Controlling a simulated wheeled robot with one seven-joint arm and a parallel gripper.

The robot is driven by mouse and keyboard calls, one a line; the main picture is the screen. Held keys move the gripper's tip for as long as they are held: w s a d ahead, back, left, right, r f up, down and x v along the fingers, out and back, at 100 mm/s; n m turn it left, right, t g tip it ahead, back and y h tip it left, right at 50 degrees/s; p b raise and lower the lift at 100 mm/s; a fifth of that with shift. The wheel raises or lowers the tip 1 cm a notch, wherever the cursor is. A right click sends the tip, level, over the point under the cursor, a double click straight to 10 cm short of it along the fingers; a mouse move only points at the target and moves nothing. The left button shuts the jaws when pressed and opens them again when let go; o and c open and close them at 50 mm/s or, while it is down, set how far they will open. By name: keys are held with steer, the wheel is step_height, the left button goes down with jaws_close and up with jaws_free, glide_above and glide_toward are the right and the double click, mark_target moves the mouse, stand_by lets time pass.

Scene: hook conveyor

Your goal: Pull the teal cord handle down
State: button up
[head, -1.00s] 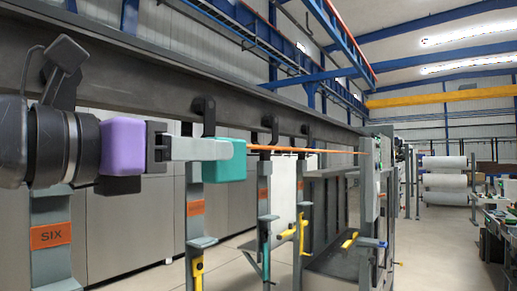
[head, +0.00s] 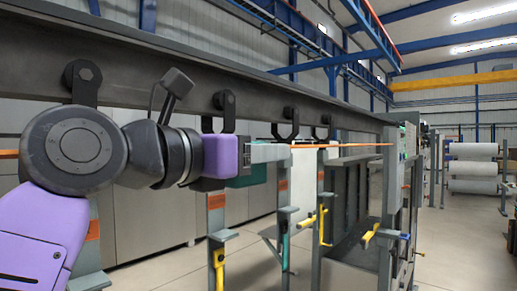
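The teal handle (head: 247,177) is a block at the orange cord (head: 345,145), which runs level along the front of the dark rail. In the head view my gripper (head: 270,152) is side-on, its grey fingers pointing right along the cord. The purple wrist part (head: 220,155) and the fingers cover much of the teal block, which shows below and behind them. I cannot tell whether the fingers touch it. The finger gap is not visible, so I cannot tell if my gripper is open.
Dark hooks (head: 285,125) hang from the overhead rail (head: 190,90) close behind my arm. Grey posts with yellow levers (head: 217,265) stand below. A grey frame (head: 350,200) stands to the right. The floor at the right (head: 455,255) is open.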

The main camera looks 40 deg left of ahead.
jaws_close()
stand_by(1.4)
